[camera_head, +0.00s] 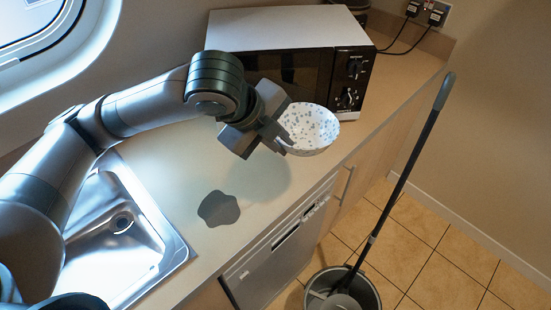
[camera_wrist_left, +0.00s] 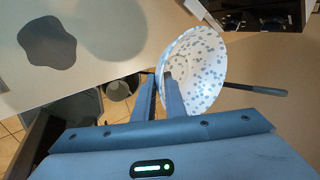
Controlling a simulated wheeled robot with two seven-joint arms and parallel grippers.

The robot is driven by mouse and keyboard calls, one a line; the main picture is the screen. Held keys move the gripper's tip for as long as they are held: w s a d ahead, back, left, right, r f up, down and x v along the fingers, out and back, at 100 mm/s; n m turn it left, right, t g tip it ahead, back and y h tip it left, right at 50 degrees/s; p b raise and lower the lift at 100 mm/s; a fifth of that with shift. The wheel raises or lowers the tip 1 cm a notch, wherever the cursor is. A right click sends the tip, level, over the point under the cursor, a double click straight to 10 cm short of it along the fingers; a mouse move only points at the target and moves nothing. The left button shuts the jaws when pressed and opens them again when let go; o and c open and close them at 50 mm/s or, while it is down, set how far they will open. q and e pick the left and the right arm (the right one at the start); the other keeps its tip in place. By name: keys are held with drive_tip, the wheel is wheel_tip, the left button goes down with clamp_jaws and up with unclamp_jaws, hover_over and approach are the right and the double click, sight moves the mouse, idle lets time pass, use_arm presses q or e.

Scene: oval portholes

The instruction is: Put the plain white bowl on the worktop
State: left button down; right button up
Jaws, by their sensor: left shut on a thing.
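A white bowl with blue-grey speckles (camera_head: 312,130), not plain white, is held in the air over the worktop (camera_head: 185,165), just in front of the microwave. My left gripper (camera_head: 283,140) is shut on the near-left part of its rim. In the left wrist view the speckled bowl (camera_wrist_left: 203,65) is tilted, its inside facing the camera, with the finger ends of my left gripper (camera_wrist_left: 163,88) at its rim. A soft shadow lies on the worktop below it. No plain white bowl shows. My right gripper is not in view.
A white microwave (camera_head: 285,30) stands at the back of the worktop. A flat dark grey patch (camera_head: 218,208) lies on the worktop between the sink (camera_head: 115,260) and the front edge. A bucket (camera_head: 365,290) with a mop (camera_head: 405,170) stands on the floor.

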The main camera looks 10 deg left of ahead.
use_arm(q)
wheel_tip(320, 180, down, 4)
drive_tip(key=b, duration=0.3)
drive_tip(key=shift+w+d+f+b, duration=0.1)
drive_tip(key=shift+w+b, duration=0.05)
drive_tip(key=shift+b, duration=0.15)
drive_tip(key=w+a+f+p, duration=0.1)
drive_tip(key=w+a+f, duration=0.1)
drive_tip(key=a, duration=0.1)
drive_tip(key=w+a+f, duration=0.2)
drive_tip(key=w+a, duration=0.1)
drive_tip(key=w+a+f+p, duration=0.1)
drive_tip(key=w+a+f, duration=0.1)
drive_tip(key=f, duration=0.1)
drive_tip(key=shift+w+a+p, duration=0.3)
drive_tip(key=shift+w+a, duration=0.1)
drive_tip(key=shift+f, duration=0.1)
